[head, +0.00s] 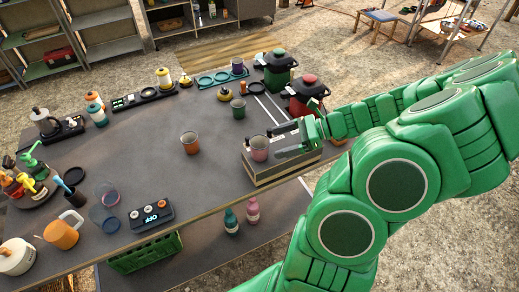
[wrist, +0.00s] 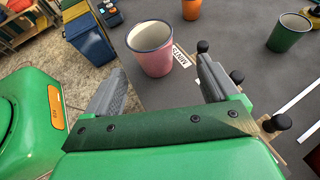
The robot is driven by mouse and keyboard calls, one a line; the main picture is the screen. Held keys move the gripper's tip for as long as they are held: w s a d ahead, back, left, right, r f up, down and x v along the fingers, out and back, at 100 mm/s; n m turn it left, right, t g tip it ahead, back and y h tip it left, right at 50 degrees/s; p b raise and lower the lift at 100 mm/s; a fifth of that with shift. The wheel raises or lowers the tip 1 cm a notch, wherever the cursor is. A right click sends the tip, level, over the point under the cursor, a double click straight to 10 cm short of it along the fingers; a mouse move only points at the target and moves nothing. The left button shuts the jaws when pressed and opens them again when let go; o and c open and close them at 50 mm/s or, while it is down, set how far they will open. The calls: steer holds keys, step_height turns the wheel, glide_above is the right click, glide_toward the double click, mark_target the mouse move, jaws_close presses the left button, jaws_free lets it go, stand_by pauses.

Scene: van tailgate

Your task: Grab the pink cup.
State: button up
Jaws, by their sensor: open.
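The pink cup (head: 259,148) stands upright at the right front of the table, on or at a low wooden box (head: 268,173). My gripper (head: 286,141) is just to the right of the cup, with its jaws open. In the wrist view the pink cup (wrist: 151,50) stands beyond the fingertips, roughly between their lines and a little to the left. The open jaws (wrist: 158,78) are empty, and I see no contact with the cup.
An orange cup (head: 190,142) stands left of the pink cup, and a green cup (head: 239,108) stands behind it. Black-knobbed pegs (wrist: 236,76) stand near the right finger. Red (head: 306,92) and green (head: 278,73) pots are at the back right.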

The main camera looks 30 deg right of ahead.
mark_target(260, 150)
steer(key=shift+s+x, duration=0.2)
steer(key=shift+x, duration=1.65)
steer(key=shift+s+x, duration=0.2)
steer(key=shift+x, duration=1.7)
steer(key=shift+a, duration=0.15)
steer(key=c, duration=1.1)
